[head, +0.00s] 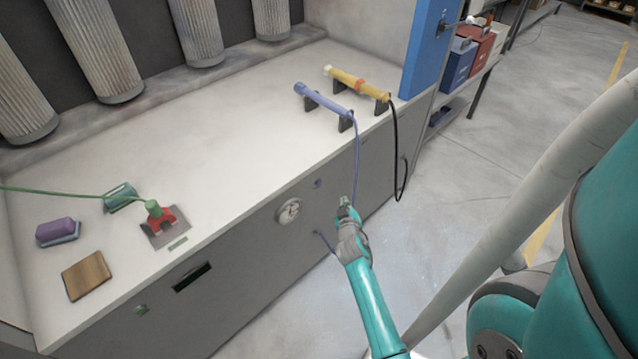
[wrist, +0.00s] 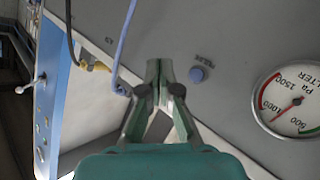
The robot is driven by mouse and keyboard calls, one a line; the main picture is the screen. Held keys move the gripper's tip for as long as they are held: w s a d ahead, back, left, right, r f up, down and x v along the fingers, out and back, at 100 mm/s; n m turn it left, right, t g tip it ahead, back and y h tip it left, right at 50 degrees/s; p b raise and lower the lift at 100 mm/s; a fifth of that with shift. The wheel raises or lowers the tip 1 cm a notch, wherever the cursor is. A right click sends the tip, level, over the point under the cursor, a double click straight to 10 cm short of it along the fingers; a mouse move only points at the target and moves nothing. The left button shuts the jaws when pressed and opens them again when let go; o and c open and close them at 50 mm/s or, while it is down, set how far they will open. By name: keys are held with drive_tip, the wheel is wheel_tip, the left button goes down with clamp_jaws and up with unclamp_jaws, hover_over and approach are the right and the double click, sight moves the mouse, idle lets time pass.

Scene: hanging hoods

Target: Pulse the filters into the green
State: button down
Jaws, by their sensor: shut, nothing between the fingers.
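A round gauge (head: 289,211) is on the grey front panel below the bench top. In the wrist view the gauge (wrist: 290,100), marked Pa and FILTER, appears upside down; its red needle points near the 1000 mark, by the red arc, away from the green arc. A blue round button (wrist: 197,74) labelled PULSE sits beside it, and shows in the head view (head: 318,183) too. My gripper (head: 345,203) is shut and empty in front of the panel; its fingertips (wrist: 160,70) appear left of the button. Several pleated filters (head: 92,50) hang at the back.
A blue tool (head: 322,97) and a yellow tool (head: 357,83) rest on stands, their cables hanging over the panel's edge. Open floor lies right of the bench.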

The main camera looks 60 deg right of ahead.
drive_tip(key=w+d, duration=0.2)
drive_tip(key=w, duration=0.6)
drive_tip(key=shift+w, duration=0.2)
drive_tip(key=shift+w, duration=0.1)
idle(1.3)
drive_tip(key=shift+w+d, duration=0.1)
drive_tip(key=shift+w, duration=0.2)
drive_tip(key=shift+w+d, duration=0.1)
drive_tip(key=shift+w, duration=0.3)
idle(0.9)
drive_tip(key=shift+s, duration=0.1)
drive_tip(key=shift+s+a, duration=0.2)
drive_tip(key=shift+s, duration=0.5)
drive_tip(key=s, duration=0.2)
drive_tip(key=s+a, duration=0.1)
drive_tip(key=s, duration=0.2)
idle(0.4)
